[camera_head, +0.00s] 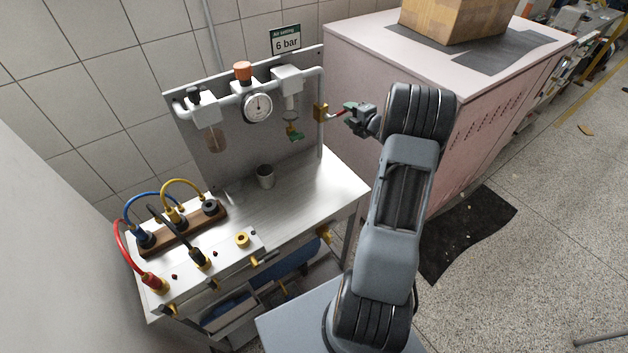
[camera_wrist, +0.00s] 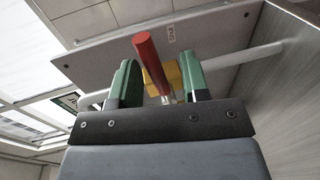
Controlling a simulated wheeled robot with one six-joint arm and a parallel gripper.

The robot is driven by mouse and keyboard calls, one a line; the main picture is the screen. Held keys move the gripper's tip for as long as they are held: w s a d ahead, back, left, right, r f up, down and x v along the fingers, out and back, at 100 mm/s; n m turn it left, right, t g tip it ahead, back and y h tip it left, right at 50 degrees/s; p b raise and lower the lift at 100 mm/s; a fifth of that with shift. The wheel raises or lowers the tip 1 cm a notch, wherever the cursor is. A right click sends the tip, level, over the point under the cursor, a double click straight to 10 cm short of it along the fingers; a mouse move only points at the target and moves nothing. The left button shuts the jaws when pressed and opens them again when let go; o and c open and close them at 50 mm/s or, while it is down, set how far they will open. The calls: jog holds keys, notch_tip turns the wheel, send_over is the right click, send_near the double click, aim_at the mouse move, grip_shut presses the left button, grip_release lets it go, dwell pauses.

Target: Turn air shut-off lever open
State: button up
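The air shut-off lever (camera_wrist: 149,62) is a red handle on a brass valve body (camera_head: 321,112), which sits on the pipe at the right edge of the grey panel. In the wrist view the handle slants up and left between the two green-padded fingers of my gripper (camera_wrist: 164,68). The fingers stand apart, with the brass body showing behind them. In the head view my gripper (camera_head: 353,115) is just right of the valve, level with the handle. The red handle is partly hidden there, and whether a finger touches it is unclear.
A pressure gauge (camera_head: 258,107) and an orange knob (camera_head: 243,71) are on the panel. A "6 bar" sign (camera_head: 286,40) is above. A metal cup (camera_head: 265,177) stands on the bench (camera_head: 315,187). A pink cabinet (camera_head: 358,70) is close behind my gripper.

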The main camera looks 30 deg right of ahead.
jog(key=b+v, duration=0.2)
jog(key=v, duration=0.8)
jog(key=w+a+r+m+g+h, duration=0.25)
jog(key=a+r+m+h, duration=0.35)
jog(key=a+m, duration=0.35)
jog(key=s+a+f+m+g+y, duration=0.2)
jog(key=s+a+m+g, duration=0.6)
jog(key=s+a, duration=0.9)
jog(key=shift+a+f+m+y+b, duration=0.4)
jog(key=shift+a+f+m, duration=0.35)
jog(key=shift+f, duration=0.15)
